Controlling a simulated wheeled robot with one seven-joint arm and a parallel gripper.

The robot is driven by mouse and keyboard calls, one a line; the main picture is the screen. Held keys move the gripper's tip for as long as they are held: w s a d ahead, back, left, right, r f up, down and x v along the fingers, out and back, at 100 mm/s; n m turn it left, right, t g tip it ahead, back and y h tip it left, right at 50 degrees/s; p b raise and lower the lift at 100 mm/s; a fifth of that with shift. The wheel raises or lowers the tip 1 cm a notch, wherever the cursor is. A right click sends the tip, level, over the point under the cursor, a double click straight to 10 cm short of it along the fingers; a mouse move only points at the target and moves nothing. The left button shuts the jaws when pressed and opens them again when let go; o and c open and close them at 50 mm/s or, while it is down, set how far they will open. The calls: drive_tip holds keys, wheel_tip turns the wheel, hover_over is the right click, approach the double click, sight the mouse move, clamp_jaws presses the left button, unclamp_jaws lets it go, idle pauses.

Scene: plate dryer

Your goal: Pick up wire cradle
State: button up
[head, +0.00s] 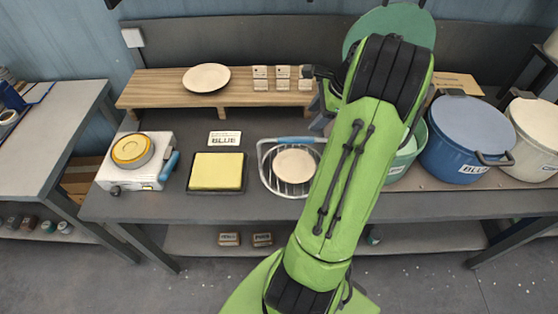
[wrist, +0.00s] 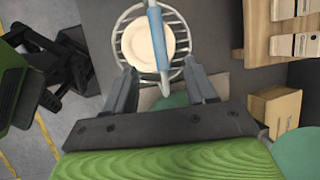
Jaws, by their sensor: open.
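The wire cradle (head: 264,160) is a round wire rack with a blue handle (head: 296,140), standing on the dark grey workbench. A cream plate (head: 294,166) lies in it. In the wrist view the cradle (wrist: 121,40) is at the top, with its blue handle (wrist: 159,38) running across the plate (wrist: 144,42). My gripper (wrist: 160,70) is open, one finger on each side of the handle's lower end in the picture.
Left of the cradle are a yellow pad in a black tray (head: 216,172) and a white burner unit (head: 150,172). A wooden shelf (head: 160,90) with a plate (head: 206,78) stands behind. A blue pot (head: 465,140) and a cream pot (head: 535,140) stand on the right.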

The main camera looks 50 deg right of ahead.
sight(295, 137)
drive_tip(key=b+x, duration=0.3)
drive_tip(key=x, duration=1.3)
drive_tip(key=shift+a, duration=0.15)
drive_tip(key=shift+r, duration=0.25)
drive_tip(key=c, duration=1)
